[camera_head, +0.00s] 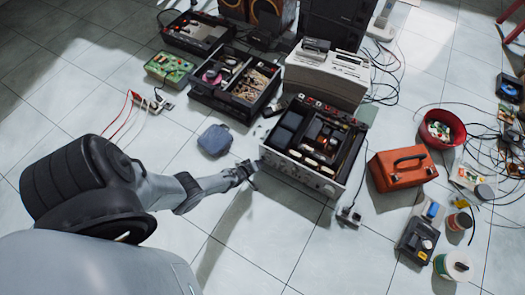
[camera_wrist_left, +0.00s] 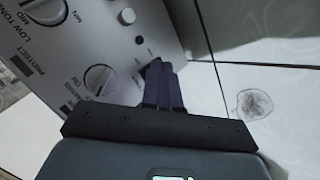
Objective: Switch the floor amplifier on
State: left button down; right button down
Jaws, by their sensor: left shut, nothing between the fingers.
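The floor amplifier (camera_head: 305,178) sits on the tiles with its top open and its inside parts showing. Its silver front panel (camera_wrist_left: 95,45) fills the upper left of the left wrist view, with a large knob (camera_wrist_left: 98,79), a small round knob (camera_wrist_left: 127,16) and a small dark round part (camera_wrist_left: 139,40). My left gripper (camera_head: 249,170) is at the left end of the panel. Its shut, empty fingers (camera_wrist_left: 158,68) reach the panel near its edge; I cannot tell whether they touch. Whatever lies right behind the fingertips is hidden. My right gripper is in neither view.
A blue-grey pouch (camera_head: 214,140) lies left of the amplifier. A red toolbox (camera_head: 401,168) stands to its right, a white device (camera_head: 327,75) and an open dark case (camera_head: 235,85) behind it. A power strip (camera_head: 349,216) lies at its front right corner. Floor in front is clear.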

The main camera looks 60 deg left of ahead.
pick_arm(q)
jog(key=shift+w+a, duration=0.15)
jog(key=shift+w, duration=0.2)
dwell(0.5)
jog(key=shift+s, duration=0.1)
jog(key=shift+s+d, duration=0.2)
jog(key=shift+s, duration=0.1)
jog(key=shift+s+d, duration=0.15)
jog(key=shift+s, duration=0.15)
jog(key=shift+s+d+p, duration=0.1)
jog(key=shift+s+p, duration=0.05)
jog(key=shift+p, duration=0.15)
jog(key=shift+s+d+f+p, duration=0.15)
jog(key=shift+s+d, duration=0.2)
jog(key=shift+s, duration=0.3)
jog(key=shift+s+d+f+p, duration=0.15)
jog(key=shift+s+d, duration=0.25)
jog(key=shift+s, duration=0.3)
jog(key=shift+s+d+f+p, duration=0.15)
jog(key=shift+s+d, duration=0.2)
jog(key=shift+s, duration=0.3)
jog(key=shift+r, duration=0.15)
